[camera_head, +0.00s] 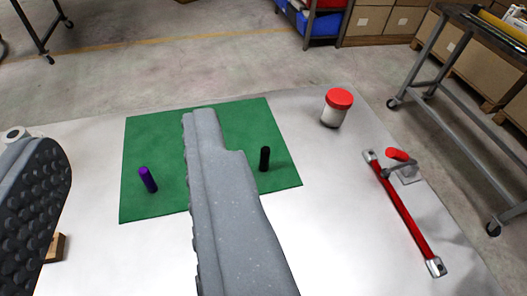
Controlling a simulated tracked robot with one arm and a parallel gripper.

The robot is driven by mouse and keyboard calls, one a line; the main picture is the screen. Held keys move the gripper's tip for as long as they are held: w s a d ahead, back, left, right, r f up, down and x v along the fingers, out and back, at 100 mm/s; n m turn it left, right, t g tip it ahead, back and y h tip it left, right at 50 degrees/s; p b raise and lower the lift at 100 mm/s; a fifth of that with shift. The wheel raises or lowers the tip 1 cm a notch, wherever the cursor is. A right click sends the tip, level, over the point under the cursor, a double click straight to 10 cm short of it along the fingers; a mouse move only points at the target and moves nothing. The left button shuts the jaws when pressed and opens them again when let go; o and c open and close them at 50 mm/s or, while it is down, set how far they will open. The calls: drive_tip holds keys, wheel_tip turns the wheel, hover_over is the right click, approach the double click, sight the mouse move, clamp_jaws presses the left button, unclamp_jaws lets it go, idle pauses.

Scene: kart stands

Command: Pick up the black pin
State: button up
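The black pin (265,158) stands upright on the right part of a green mat (225,117), which lies on a pale table. My gripper (118,128) is open, with a wide gap between its fingers. One finger, with a dark studded pad, is at the left edge, and the other grey finger reaches up the middle over the mat. The black pin shows just right of this middle finger, outside the gap in the picture. The finger hides part of the mat. Nothing shows held in my gripper.
A red-lidded jar (337,107), a red bar (402,208) and a red-handled clamp (405,168) are at right. A wooden block (55,248) is partly hidden at lower left.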

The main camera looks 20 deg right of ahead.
drive_tip(key=shift+o, duration=0.7)
drive_tip(key=shift+w+d, duration=0.15)
drive_tip(key=shift+w, duration=0.05)
drive_tip(key=m+g+h+p, duration=0.2)
drive_tip(key=h+p, duration=0.1)
drive_tip(key=p, duration=2)
hover_over(266, 159)
drive_tip(key=s+a, duration=0.2)
drive_tip(key=s, duration=0.9)
wheel_tip(266, 159, down, 30)
drive_tip(key=x, duration=0.5)
drive_tip(key=b+x, duration=0.1)
drive_tip(key=x, duration=0.2)
drive_tip(key=shift+d+f, duration=0.15)
drive_tip(key=shift+f, duration=0.2)
drive_tip(key=shift+a+x, duration=0.2)
drive_tip(key=shift+x, duration=1.1)
drive_tip(key=shift+a+x, duration=0.25)
drive_tip(key=shift+x, duration=1.05)
clamp_jaws()
